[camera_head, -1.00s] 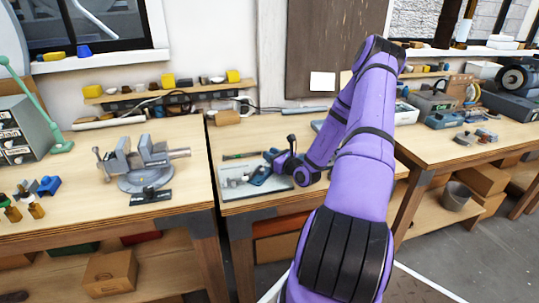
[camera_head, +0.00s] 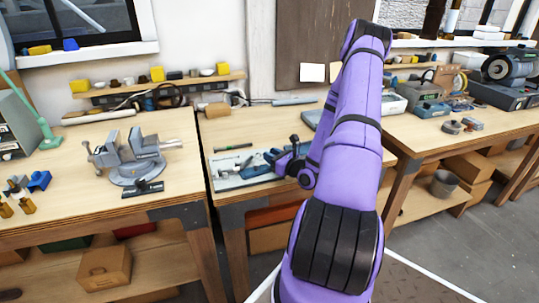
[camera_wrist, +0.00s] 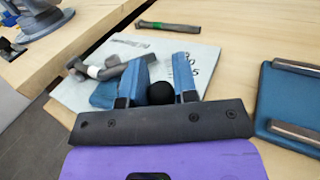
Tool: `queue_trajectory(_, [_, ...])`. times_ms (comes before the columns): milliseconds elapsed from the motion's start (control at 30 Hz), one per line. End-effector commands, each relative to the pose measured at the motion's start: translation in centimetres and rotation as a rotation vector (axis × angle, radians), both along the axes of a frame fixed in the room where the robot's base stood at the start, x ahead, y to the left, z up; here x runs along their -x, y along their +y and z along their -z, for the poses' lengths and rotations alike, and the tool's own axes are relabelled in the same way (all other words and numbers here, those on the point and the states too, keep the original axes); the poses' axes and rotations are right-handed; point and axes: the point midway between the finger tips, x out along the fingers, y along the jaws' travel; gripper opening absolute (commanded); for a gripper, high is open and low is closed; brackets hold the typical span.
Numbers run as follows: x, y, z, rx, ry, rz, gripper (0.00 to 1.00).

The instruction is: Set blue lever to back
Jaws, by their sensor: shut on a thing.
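The blue lever's base (camera_wrist: 103,95) sits on a pale plate with printed markings (camera_wrist: 80,92) in the wrist view. A black ball knob (camera_wrist: 160,92) lies between the two blue-faced fingers of my gripper (camera_wrist: 163,80), and the gripper is shut on it. The fingers hide most of the lever's stem, so its exact angle is hard to tell. In the head view the blue lever (camera_head: 257,164) and the plate (camera_head: 228,181) are on the middle bench, with my gripper (camera_head: 279,159) at the plate's right side.
A grey rod with a white collar (camera_wrist: 108,69) lies close to the blue base. A blue tray with metal bars (camera_wrist: 288,105) is at the right. A grey vise (camera_head: 133,160) stands on the left bench.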

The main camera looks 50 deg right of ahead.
Motion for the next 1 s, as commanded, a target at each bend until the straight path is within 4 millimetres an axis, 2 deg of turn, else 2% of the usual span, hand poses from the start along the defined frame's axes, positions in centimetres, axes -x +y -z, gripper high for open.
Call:
queue_trajectory(33, [0.68, -0.84, 0.15, 0.008, 0.007, 0.022, 0.00])
queue_trajectory(800, [0.91, -0.59, 0.25, 0.005, 0.009, 0.022, 0.00])
queue_trajectory(833, [0.91, -0.58, 0.25, 0.005, 0.009, 0.022, 0.34])
queue_trajectory(900, [0.88, -0.52, 0.24, 0.005, 0.009, 0.020, 0.50])
queue_trajectory(1000, [0.79, -0.37, 0.22, 0.004, 0.008, 0.016, 0.53])
